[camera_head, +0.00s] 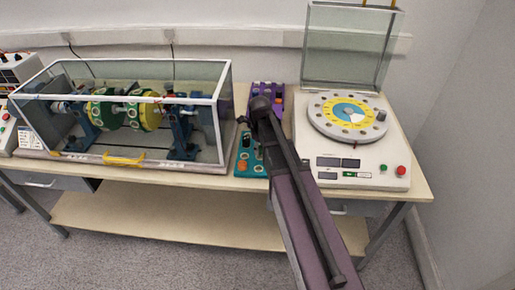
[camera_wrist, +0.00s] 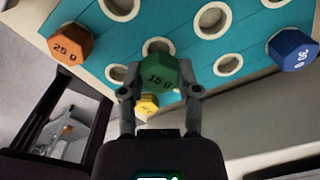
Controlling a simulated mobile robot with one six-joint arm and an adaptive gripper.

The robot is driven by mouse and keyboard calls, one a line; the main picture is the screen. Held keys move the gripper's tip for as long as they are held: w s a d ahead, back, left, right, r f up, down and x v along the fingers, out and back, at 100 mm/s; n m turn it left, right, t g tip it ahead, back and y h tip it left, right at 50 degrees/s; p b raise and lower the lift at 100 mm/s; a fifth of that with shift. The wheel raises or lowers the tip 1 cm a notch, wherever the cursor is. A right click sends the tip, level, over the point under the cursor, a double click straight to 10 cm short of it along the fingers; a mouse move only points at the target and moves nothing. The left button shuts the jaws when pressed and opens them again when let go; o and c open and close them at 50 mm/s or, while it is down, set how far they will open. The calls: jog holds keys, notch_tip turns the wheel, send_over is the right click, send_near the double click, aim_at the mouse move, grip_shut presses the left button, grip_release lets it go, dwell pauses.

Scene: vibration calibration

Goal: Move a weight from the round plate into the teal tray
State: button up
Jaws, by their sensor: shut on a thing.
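My gripper (camera_wrist: 160,92) is shut on a green hexagonal weight (camera_wrist: 158,75) marked 150, over the teal tray. The teal tray (camera_wrist: 272,25) fills the upper wrist view and has several round pale-rimmed holes. A hole lies right behind the green weight; I cannot tell if the weight is touching it. An orange weight (camera_wrist: 70,44) stands in the tray at left, a blue weight (camera_wrist: 291,49) at right. A small yellow weight (camera_wrist: 147,104) shows just below the green one. In the head view, my arm partly hides the teal tray (camera_head: 246,168). The round plate (camera_head: 318,122) bears a dark weight (camera_head: 381,116) at its right rim.
A purple tray (camera_head: 268,89) stands behind the teal one. A glass-walled rotor machine (camera_head: 130,110) is close at left. The white balancing machine (camera_head: 350,165) with an upright clear guard (camera_head: 345,45) is at right. Little bare table (camera_head: 410,160) is free.

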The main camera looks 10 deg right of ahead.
jog(key=shift+s+f, duration=0.1)
jog(key=shift+f, duration=0.2)
dwell(0.9)
jog(key=shift+f+b, duration=1)
jog(key=shift+b, duration=0.25)
dwell(0.8)
jog(key=o, duration=0.9)
jog(key=shift+c, duration=0.2)
jog(key=shift+s+r, duration=0.1)
jog(key=shift+s, duration=0.05)
